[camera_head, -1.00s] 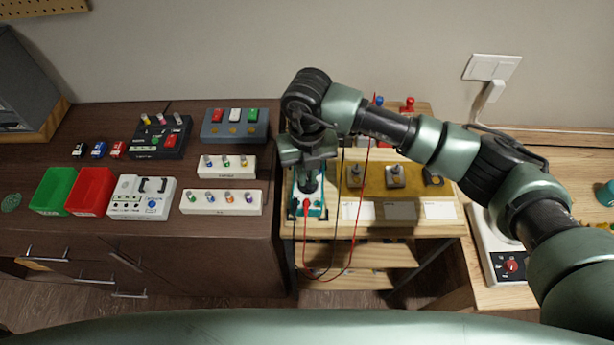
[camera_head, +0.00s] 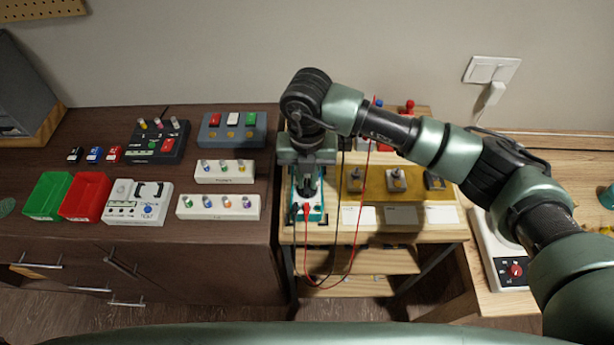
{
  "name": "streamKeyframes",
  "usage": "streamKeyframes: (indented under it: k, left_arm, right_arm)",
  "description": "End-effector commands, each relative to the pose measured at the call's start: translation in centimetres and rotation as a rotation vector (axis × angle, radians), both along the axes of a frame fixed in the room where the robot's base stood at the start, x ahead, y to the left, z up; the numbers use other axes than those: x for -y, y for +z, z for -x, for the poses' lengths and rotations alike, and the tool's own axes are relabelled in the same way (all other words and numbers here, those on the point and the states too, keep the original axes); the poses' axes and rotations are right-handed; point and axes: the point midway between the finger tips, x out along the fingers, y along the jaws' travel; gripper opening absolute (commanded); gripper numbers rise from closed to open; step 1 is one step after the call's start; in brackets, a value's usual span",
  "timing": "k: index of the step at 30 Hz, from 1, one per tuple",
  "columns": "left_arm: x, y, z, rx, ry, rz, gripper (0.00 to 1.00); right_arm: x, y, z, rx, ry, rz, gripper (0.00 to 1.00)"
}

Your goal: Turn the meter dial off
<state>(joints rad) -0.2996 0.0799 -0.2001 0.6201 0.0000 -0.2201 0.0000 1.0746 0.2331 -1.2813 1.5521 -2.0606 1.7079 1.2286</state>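The meter (camera_head: 316,213) is a teal-edged box on the light wood table, with red and black leads plugged into its front end. My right gripper (camera_head: 306,188) points down over the meter, and its fingers are at the middle of the meter's face. The gripper and wrist cover the dial and most of the meter's upper part, so the dial's setting is hidden. I cannot tell whether the fingers are apart or closed on the dial. My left gripper is not in view.
The leads hang over the table's front edge. The dark desk at left holds a green bin (camera_head: 47,195), a red bin (camera_head: 86,196) and several pedal boxes. A white device (camera_head: 500,250) stands at right.

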Motion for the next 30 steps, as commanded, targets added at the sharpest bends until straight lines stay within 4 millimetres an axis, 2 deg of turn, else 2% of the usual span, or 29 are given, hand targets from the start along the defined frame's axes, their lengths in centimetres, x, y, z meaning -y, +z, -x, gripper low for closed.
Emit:
streamKeyframes:
  k: [2,13,24,30]
  left_arm:
    - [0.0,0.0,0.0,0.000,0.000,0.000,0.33]
    - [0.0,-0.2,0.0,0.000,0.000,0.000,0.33]
    - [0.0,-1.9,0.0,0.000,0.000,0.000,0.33]
    - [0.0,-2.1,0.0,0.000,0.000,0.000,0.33]
  right_arm:
    - [0.0,0.0,0.0,0.001,0.000,-0.001,0.33]
    - [0.0,0.4,-0.1,0.002,0.001,-0.001,0.33]
    - [0.0,6.1,-0.1,0.004,0.001,-0.001,0.33]
    - [0.0,7.7,0.0,0.001,0.001,0.000,0.33]
